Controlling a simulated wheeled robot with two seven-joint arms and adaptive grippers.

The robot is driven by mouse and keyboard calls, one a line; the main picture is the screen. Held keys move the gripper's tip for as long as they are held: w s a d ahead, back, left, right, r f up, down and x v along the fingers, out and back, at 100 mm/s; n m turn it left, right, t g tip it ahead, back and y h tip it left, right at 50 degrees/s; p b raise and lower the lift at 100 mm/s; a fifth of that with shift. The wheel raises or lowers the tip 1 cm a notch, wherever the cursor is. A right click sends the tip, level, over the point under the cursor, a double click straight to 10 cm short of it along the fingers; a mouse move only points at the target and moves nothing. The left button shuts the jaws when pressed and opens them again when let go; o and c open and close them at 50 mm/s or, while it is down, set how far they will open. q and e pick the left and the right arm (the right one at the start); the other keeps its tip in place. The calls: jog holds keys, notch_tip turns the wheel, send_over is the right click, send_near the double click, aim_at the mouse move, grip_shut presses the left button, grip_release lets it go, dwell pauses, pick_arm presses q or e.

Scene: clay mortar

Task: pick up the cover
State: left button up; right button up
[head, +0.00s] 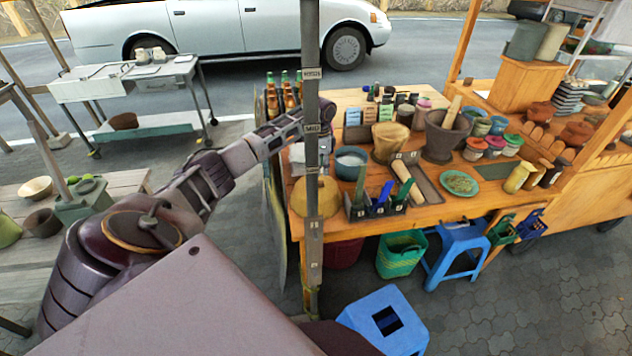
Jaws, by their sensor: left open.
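A yellowish-brown dome (331,198), which looks like the cover, sits at the near left corner of the wooden stall table (430,212). A grey upright pole (312,235) hides its middle. My left arm reaches in from the left, and my left gripper (326,112) is above the table's left side, farther back and higher than the dome, apart from it. The gripper is open, with its fingers partly hidden by the pole. I see nothing held in it. My right gripper is out of view.
A large clay mortar (446,137) stands farther back. Bottles (285,95) stand behind my forearm. Blue stools (385,318) occupy the floor in front.

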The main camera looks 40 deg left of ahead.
aim_at(320, 182)
pick_arm(q)
jog(key=shift+f, duration=1)
jog(key=shift+f, duration=0.1)
jog(key=shift+a+f+p, duration=0.1)
jog(key=shift+f+p, duration=0.35)
jog(key=shift+f, duration=2.05)
grip_shut()
